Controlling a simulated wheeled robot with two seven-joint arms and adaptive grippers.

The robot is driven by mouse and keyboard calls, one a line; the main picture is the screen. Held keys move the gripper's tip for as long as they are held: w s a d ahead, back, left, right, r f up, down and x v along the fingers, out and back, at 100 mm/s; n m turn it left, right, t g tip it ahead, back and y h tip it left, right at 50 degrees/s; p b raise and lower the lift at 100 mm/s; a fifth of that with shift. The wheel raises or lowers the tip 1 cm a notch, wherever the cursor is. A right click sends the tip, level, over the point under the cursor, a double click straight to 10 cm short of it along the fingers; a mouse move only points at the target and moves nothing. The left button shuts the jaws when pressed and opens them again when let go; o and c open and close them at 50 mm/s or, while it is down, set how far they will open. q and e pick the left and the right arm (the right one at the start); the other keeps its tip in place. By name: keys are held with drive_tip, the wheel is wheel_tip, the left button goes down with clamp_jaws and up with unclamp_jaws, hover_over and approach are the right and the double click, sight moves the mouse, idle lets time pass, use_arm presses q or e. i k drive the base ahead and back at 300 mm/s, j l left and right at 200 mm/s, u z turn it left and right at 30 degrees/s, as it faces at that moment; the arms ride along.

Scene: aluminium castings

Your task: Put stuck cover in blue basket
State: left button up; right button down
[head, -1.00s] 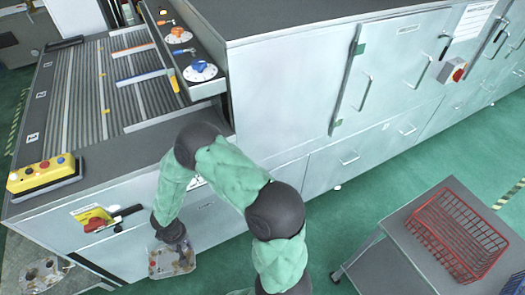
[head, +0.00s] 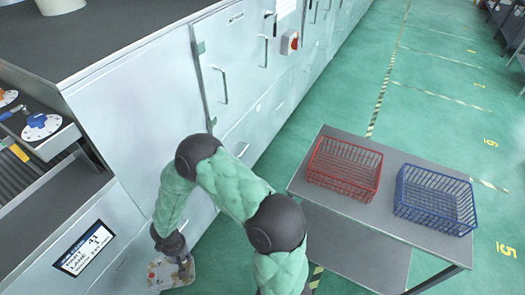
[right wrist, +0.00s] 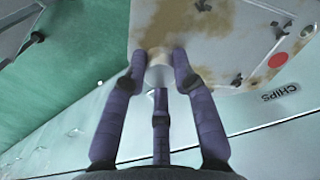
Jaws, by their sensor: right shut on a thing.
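The cover is a pale plate with brown stains (head: 168,274), seen below my right gripper in the head view. In the right wrist view the cover (right wrist: 225,40) fills the upper middle, with dark marks on its face. My right gripper (right wrist: 160,68) is shut on a short pale knob of the cover, and the cover hangs from it above the floor. In the head view the gripper (head: 183,262) is small and partly hidden by its own wrist. The blue basket (head: 436,200) stands on the right half of a grey table and looks empty. My left gripper is not in view.
A red wire basket (head: 345,168) stands left of the blue one on the same grey table (head: 388,182). A long light-grey machine (head: 130,110) runs along the left. Green floor (head: 440,90) is free behind the table.

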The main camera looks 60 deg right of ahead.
sight(428, 205)
drive_tip(key=k+z, duration=0.2)
drive_tip(key=z, duration=0.2)
drive_tip(key=k+l+z, duration=0.1)
drive_tip(key=z, duration=0.35)
drive_tip(key=k+l+z, duration=0.2)
drive_tip(key=z, duration=0.2)
drive_tip(key=k+l+z, duration=0.2)
drive_tip(key=z, duration=0.2)
